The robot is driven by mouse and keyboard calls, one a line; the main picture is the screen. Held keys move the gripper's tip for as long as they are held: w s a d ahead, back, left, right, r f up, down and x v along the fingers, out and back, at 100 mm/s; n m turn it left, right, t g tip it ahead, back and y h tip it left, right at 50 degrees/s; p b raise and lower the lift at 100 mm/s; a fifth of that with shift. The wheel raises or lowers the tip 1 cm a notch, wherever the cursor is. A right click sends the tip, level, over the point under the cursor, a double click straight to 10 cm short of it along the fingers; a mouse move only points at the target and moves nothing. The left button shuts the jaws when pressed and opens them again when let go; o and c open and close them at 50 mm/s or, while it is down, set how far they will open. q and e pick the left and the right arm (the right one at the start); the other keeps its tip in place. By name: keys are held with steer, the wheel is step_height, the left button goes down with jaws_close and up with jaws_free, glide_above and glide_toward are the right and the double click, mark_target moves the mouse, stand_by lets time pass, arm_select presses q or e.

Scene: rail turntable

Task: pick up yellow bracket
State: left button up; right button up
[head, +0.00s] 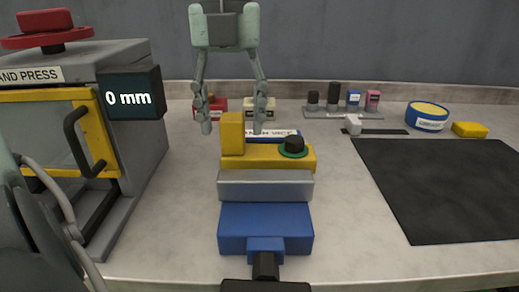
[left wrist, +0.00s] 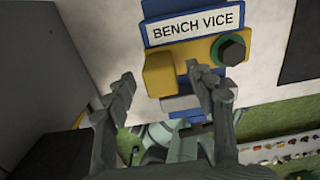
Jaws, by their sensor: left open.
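The yellow bracket (head: 268,157) sits in the blue bench vice (head: 265,222), behind its grey jaw. Its upright block rises at the left, and a black knob with a green ring (head: 293,146) is on its right part. My left gripper (head: 232,128) is open, pointing down, with one finger to each side of the upright block. In the left wrist view the bracket's block (left wrist: 160,75) shows between the open fingers, with a gap on the left. The right finger overlaps the bracket there; contact cannot be told. My right gripper is not in view.
A hand press (head: 150,150) with a yellow-framed door and a 0 mm display stands at the left. A black mat (head: 440,185) lies at the right. Behind it are a blue-yellow round tin (head: 427,117), a yellow block (head: 470,130) and a rack of small items (head: 343,112).

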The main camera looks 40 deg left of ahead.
arm_select(q)
steer(key=shift+f, duration=0.35)
steer(key=shift+c, duration=0.5)
jaws_close()
steer(key=shift+r, duration=0.1)
